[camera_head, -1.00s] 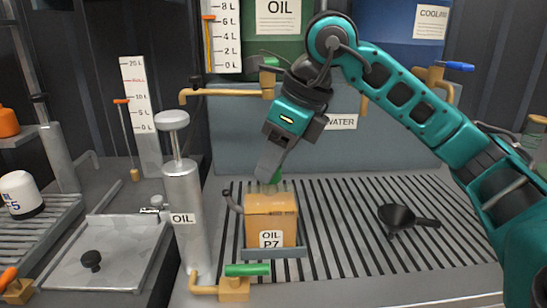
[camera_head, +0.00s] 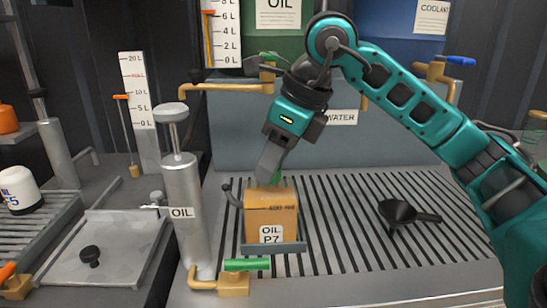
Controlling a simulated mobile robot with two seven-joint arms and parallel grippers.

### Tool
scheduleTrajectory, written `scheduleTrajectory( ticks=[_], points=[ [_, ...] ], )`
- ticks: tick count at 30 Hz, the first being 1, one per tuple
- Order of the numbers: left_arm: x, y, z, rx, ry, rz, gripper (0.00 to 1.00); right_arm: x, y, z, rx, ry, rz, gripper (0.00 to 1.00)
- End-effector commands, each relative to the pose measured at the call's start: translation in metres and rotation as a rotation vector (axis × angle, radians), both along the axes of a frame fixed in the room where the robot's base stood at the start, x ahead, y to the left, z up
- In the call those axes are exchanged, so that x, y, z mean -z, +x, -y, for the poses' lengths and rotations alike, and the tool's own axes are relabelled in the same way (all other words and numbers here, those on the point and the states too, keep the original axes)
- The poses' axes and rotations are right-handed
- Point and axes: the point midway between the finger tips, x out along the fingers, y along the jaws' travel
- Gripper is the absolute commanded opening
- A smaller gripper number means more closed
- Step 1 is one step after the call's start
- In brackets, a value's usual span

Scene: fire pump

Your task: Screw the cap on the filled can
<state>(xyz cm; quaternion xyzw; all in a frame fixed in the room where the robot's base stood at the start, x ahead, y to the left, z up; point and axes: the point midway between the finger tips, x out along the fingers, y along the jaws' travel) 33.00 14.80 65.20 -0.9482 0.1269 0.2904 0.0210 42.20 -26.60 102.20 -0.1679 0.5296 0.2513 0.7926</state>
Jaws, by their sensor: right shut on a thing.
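An orange can (camera_head: 271,215) labelled OIL P7 stands upright on the slatted grate, behind a small grey ledge. My right gripper (camera_head: 265,183) reaches down to the top of the can from above, its fingers tilted. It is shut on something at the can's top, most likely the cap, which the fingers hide. Whether the cap sits straight on the spout cannot be seen. My left gripper is not in view.
A dark funnel (camera_head: 401,214) lies on the grate to the right. A grey OIL pump cylinder (camera_head: 184,215) stands left of the can, with a green-handled brass valve (camera_head: 240,270) in front. The grate between can and funnel is clear.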

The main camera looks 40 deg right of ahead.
Motion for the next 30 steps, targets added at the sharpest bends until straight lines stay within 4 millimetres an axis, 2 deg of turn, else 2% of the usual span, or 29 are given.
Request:
scheduleTrajectory(
  ticks=[30],
  points=[
    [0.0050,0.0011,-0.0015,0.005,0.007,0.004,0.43,0.0078,0.0000,0.0001,0.000,0.000,0.000,0.14]
  ],
)
